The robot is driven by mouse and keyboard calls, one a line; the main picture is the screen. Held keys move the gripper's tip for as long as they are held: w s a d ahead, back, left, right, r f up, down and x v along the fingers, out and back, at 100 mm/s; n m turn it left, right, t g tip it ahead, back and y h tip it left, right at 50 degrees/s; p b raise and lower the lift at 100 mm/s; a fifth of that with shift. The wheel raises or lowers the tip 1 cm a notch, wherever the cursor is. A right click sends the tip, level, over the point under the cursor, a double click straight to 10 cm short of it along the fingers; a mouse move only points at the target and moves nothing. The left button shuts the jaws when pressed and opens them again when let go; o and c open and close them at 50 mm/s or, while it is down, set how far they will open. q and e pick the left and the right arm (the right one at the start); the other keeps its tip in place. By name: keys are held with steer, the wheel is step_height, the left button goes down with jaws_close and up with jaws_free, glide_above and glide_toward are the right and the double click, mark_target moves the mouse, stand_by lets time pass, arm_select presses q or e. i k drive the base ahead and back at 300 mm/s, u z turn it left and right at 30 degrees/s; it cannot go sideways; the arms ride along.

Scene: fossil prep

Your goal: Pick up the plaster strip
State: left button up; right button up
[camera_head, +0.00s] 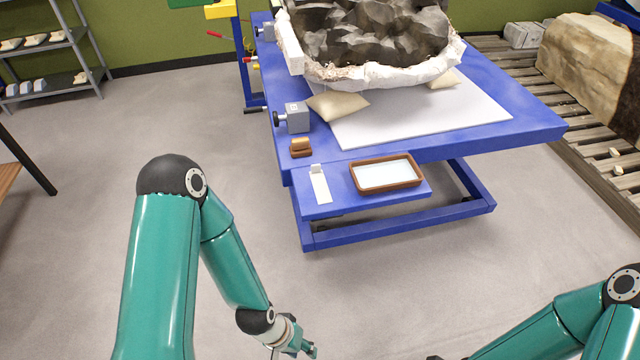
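The plaster strip (320,187) is a narrow white strip with a small raised tab at its far end. It lies flat on the low blue shelf (410,197) at the table's front, left of a brown-rimmed tray. My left gripper (296,352) is at the bottom edge of the picture, well short of the shelf and apart from the strip. It is partly cut off, so I cannot tell whether its fingers are open or shut. My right arm comes in at the bottom right; only a dark bit near the bottom edge may be its gripper.
The brown tray (356,188) holds pale liquid. A brown block or brush (301,148) and a grey clamp (297,118) sit on the blue table's (520,118) left edge. A large plaster-jacketed fossil (375,75) stands behind. Open floor lies before the shelf.

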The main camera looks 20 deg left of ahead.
mark_target(323, 195)
steer(key=u, duration=0.05)
steer(key=i, duration=0.9)
steer(key=z, duration=0.1)
